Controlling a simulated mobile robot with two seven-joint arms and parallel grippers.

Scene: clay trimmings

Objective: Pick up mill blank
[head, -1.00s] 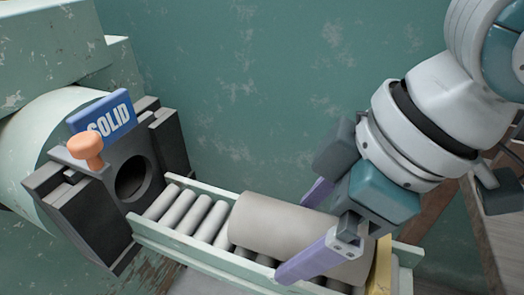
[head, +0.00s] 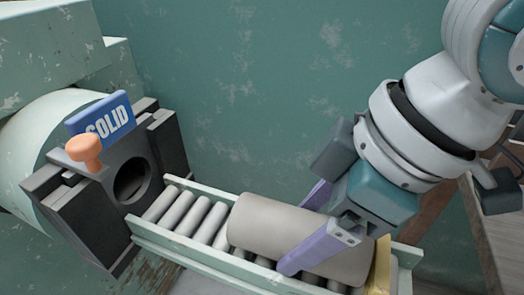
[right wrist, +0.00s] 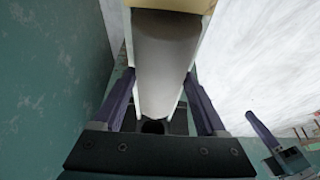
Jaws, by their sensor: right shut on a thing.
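The mill blank is a plain grey-beige clay cylinder (head: 265,222) lying on its side on a roller track (head: 185,240). My right gripper (head: 298,235) reaches down over its right part, one purple finger on each side, and is shut on it. The far finger is partly hidden behind the blank. In the right wrist view the blank (right wrist: 163,60) runs between the two fingers (right wrist: 160,78). Part of another gripper (right wrist: 288,158), apparently my left one, shows there at the lower right; its jaw state is unclear.
A dark square die with a round hole (head: 132,180) stands at the track's left end on a pale green machine. A blue "SOLID" sign (head: 103,118) and an orange knob (head: 85,152) are on it. The track has low side rails. A yellow piece (head: 381,265) stands at its right end.

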